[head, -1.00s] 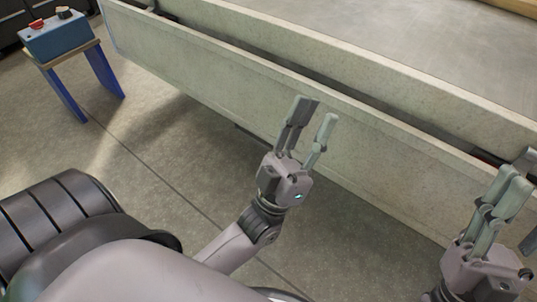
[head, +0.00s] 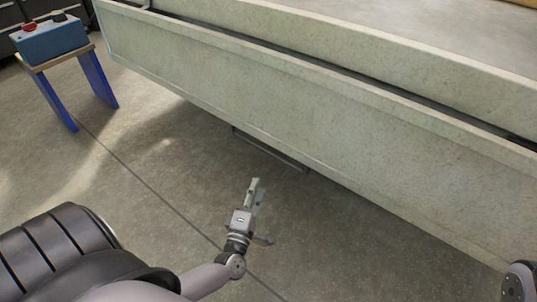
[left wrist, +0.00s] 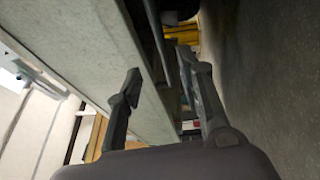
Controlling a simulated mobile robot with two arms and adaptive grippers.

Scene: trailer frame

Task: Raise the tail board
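The tail board (head: 280,110) is a long pale speckled panel along the trailer's edge. It stands almost upright, with a narrow dark gap between its top edge and the trailer bed (head: 400,50). My left gripper (head: 257,186) is low over the floor, in front of and below the board's lower edge, apart from it in the head view. In the left wrist view its two fingers (left wrist: 160,78) are spread, with the pale board (left wrist: 95,50) beyond them and nothing held. My right gripper is out of view; only part of my right arm shows at the lower right.
A blue control box (head: 50,40) with a red button sits on a stool with blue legs (head: 97,80) at the upper left. A dark metal bar (head: 270,150) shows under the board. The concrete floor (head: 150,150) in front is clear.

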